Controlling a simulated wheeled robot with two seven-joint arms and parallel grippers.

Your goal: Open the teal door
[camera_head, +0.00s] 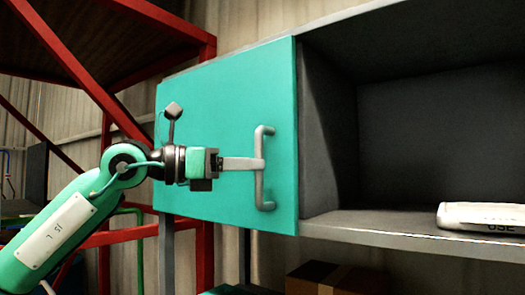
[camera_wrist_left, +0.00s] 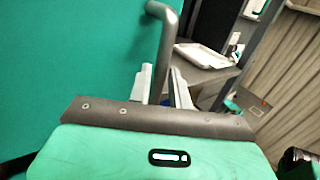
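The teal door (camera_head: 215,105) is a flat panel at the centre left of the head view. It looks about flush with the cabinet front, and I see no clear gap at its right edge. Its grey bar handle (camera_head: 260,185) stands upright near that edge. My left gripper (camera_head: 257,163) reaches in from the left with its fingers at the handle's middle. In the left wrist view the handle (camera_wrist_left: 162,45) runs between the two fingers (camera_wrist_left: 160,85), which look closed around it. The teal door (camera_wrist_left: 70,60) fills that view's left side. My right gripper is out of view.
An open dark compartment (camera_head: 430,130) lies right of the door, with a white packet (camera_head: 482,216) on its grey shelf (camera_head: 370,229). A red frame (camera_head: 85,75) stands behind my left arm. A cardboard box (camera_head: 335,280) is below the cabinet.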

